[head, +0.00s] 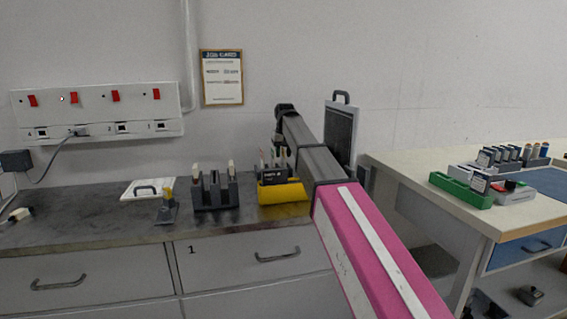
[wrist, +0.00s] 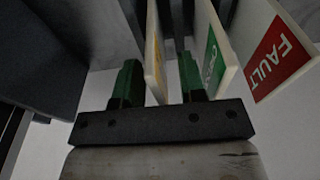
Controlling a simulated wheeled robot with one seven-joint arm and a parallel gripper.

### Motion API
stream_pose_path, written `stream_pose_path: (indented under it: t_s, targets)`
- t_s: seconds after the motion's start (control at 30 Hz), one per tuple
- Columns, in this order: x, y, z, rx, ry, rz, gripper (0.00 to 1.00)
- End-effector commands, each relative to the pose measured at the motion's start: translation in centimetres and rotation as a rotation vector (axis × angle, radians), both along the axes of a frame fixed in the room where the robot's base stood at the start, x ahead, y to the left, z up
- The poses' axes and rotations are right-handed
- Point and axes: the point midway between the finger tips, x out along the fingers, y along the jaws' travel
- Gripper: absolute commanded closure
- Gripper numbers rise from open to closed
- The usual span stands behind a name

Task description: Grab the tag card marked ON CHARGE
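In the wrist view, my gripper (wrist: 160,78) has two green fingers standing apart. A pale card with a yellow mark (wrist: 154,50) stands nearly edge-on between them, close to the left finger, with a gap to the right finger. Its lettering cannot be read at this angle. A card with a green panel (wrist: 211,55) stands just right of the right finger; its lettering is not clear. A card with a red panel reading FAULT (wrist: 277,52) is further right. In the head view, a yellow holder (head: 283,193) stands on the counter below my arm's end; fingers and cards are not clear there.
A dark slotted rack (head: 215,193) and a small stand (head: 166,212) are left of the yellow holder on the grey counter (head: 100,222). A dark upright panel with a handle (head: 341,133) is behind my arm.

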Motion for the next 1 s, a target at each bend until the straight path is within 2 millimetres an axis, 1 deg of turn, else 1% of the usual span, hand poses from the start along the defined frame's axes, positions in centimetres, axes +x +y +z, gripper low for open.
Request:
stream_pose_path:
  t_s: [0.07,0.2,0.23,0.27,0.3,0.33,0.37,0.67,0.77,0.87,1.0]
  targets:
    - [0.0,0.0,-0.3,0.0,0.0,0.0,0.63]
    - [0.1,0.0,-0.3,0.0,-0.001,0.0,0.63]
    - [0.0,0.0,-0.3,0.0,-0.001,0.0,0.66]
    - [0.1,0.0,-0.3,0.0,-0.001,0.0,0.76]
    - [0.1,0.0,-0.2,0.0,-0.001,0.0,0.89]
    - [0.0,0.0,-0.2,0.0,-0.001,0.0,0.99]
    - [0.0,0.0,-0.2,0.0,-0.001,0.0,1.0]
    - [0.1,0.0,-0.2,0.0,-0.001,0.0,1.0]
    - [0.1,0.0,0.3,0.0,-0.001,0.0,1.0]
    - [0.2,0.0,1.5,0.001,-0.002,0.0,1.0]
    - [0.2,0.0,4.2,0.001,-0.003,0.0,1.0]
